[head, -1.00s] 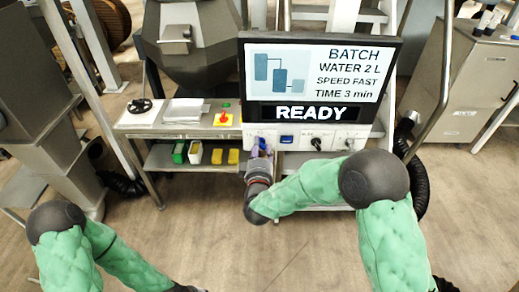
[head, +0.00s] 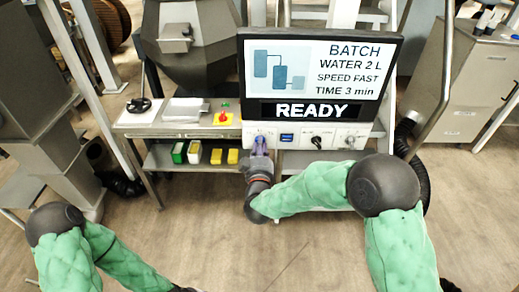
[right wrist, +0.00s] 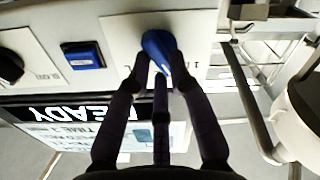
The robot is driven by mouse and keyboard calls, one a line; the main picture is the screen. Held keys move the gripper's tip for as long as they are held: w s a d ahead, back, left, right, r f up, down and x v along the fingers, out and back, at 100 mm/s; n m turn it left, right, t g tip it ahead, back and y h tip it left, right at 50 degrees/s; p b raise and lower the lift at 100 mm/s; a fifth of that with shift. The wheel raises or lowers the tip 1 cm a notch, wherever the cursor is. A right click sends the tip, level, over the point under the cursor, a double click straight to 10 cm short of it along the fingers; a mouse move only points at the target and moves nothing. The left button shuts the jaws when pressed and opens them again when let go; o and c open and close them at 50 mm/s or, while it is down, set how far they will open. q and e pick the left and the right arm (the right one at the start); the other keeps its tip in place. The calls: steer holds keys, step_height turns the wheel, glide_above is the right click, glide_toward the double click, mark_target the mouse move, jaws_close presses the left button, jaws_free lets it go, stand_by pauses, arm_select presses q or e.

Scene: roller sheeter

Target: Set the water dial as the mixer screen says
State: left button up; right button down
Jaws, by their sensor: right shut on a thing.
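The mixer screen (head: 318,80) reads BATCH, WATER 2 L, SPEED FAST, TIME 3 min and READY. The control panel (head: 362,129) is below it. My right gripper (head: 260,146) reaches up to the panel's left end and largely hides the water dial there. In the right wrist view, which is upside down, my right gripper (right wrist: 160,78) has its fingers closed around the blue water dial (right wrist: 157,42) on a white plate. The dial's marks are partly covered, and I cannot read its setting. My left arm is at lower left; its gripper is out of view.
A blue square button (head: 286,138) and two black knobs (head: 317,142) (head: 350,142) sit right of the dial. A side table (head: 150,131) with a red-and-yellow switch (head: 223,118) stands at left. The floor in front is open.

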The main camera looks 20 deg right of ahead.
steer(key=m+b, duration=0.1)
steer(key=m, duration=0.1)
steer(key=m+b, duration=0.1)
steer(key=m, duration=0.2)
steer(key=shift+d+f+m+b, duration=0.2)
steer(key=shift+m+b, duration=0.1)
steer(key=shift+b, duration=0.1)
steer(key=shift+s, duration=0.1)
steer(key=c, duration=1.1)
jaws_free()
steer(key=shift+r, duration=0.1)
steer(key=v, duration=1.2)
